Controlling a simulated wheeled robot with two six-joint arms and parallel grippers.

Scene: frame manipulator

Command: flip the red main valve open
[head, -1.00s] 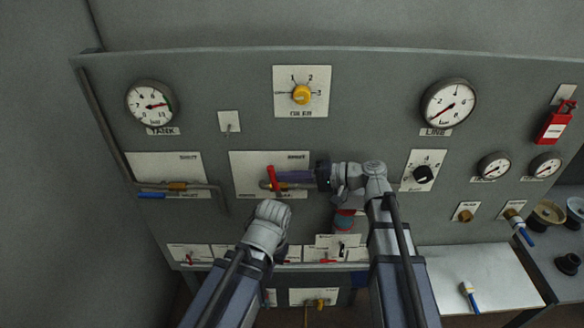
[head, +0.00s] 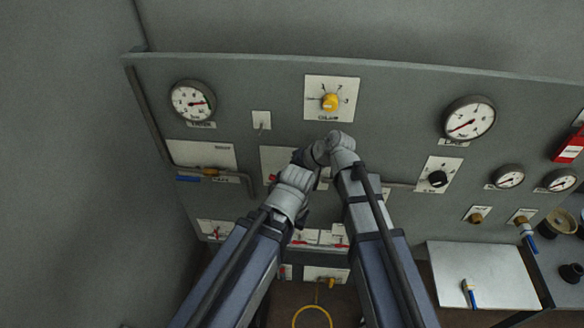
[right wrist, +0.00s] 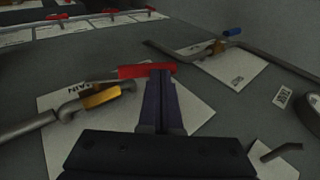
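The red handle (right wrist: 146,71) of the main valve shows in the right wrist view, beside its brass body (right wrist: 104,95) on a grey pipe, over a white plate marked MAIN (right wrist: 195,112). My right gripper's dark fingers (right wrist: 160,76) are close together, with their tips at the right part of the handle. I cannot tell whether they touch or pinch it. In the head view only a bit of red (head: 273,178) shows left of my arms, which cover most of the valve plate (head: 275,158). My left gripper is hidden beyond its own wrist.
A blue-handled valve (head: 189,179) is on the panel at the left. A yellow selector knob (head: 330,102) is above my arms, and a black knob (head: 438,178) is to the right. Red switches (head: 216,234) line the lower edge.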

